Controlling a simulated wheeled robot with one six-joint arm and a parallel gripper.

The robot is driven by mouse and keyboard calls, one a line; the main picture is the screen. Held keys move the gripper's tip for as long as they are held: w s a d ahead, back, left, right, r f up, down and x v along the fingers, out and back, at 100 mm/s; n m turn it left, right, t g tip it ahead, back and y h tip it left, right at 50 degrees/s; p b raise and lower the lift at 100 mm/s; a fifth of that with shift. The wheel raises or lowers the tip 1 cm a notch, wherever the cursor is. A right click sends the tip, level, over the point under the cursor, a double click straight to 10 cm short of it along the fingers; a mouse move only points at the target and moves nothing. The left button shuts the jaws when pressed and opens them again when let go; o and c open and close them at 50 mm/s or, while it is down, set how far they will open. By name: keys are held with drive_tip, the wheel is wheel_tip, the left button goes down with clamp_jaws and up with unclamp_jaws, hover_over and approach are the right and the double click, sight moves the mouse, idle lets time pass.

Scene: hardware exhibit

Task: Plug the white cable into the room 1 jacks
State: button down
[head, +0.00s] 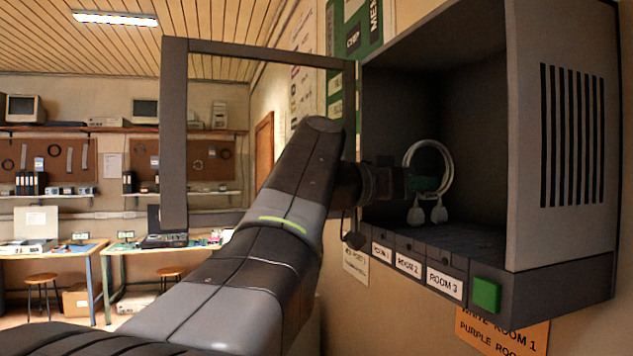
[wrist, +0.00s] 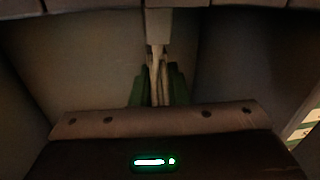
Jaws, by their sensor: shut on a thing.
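The white cable (head: 449,168) is a coiled loop with two pale plugs (head: 438,214) hanging from it, inside the open wall cabinet. My gripper (head: 425,184) reaches in from the left and its green fingers are shut on the cable. The plugs hang close above the dark jack ledge (head: 455,242); I cannot tell whether they touch it. The room 1 label (head: 382,250) is at the left of the ledge, partly dim. In the wrist view, the green fingers (wrist: 158,88) pinch the white cable (wrist: 157,65), and a pale plug (wrist: 158,25) shows beyond them. Jack openings are not clear.
Room 2 (head: 408,266) and room 3 (head: 445,283) labels run along the ledge, with a green button (head: 486,295) at its right end. The cabinet's side wall (head: 560,140) bounds the right. An open door frame (head: 174,130) stands left of my arm. An orange sign (head: 500,330) hangs below.

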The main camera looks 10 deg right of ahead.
idle(0.3)
drive_tip(key=c, duration=0.7)
unclamp_jaws()
drive_tip(key=shift+s+a, duration=0.25)
drive_tip(key=shift+a, duration=1)
drive_tip(key=shift+s+a, duration=0.25)
drive_tip(key=shift+a, duration=1)
drive_tip(key=shift+s+a, duration=0.25)
drive_tip(key=shift+a, duration=1)
drive_tip(key=shift+d, duration=0.15)
drive_tip(key=shift+w+d, duration=0.25)
drive_tip(key=shift+d, duration=0.9)
drive_tip(key=shift+w+d, duration=0.2)
drive_tip(key=shift+d, duration=0.95)
drive_tip(key=shift+w+d, duration=0.25)
drive_tip(key=shift+d, duration=0.9)
drive_tip(key=shift+a, duration=0.1)
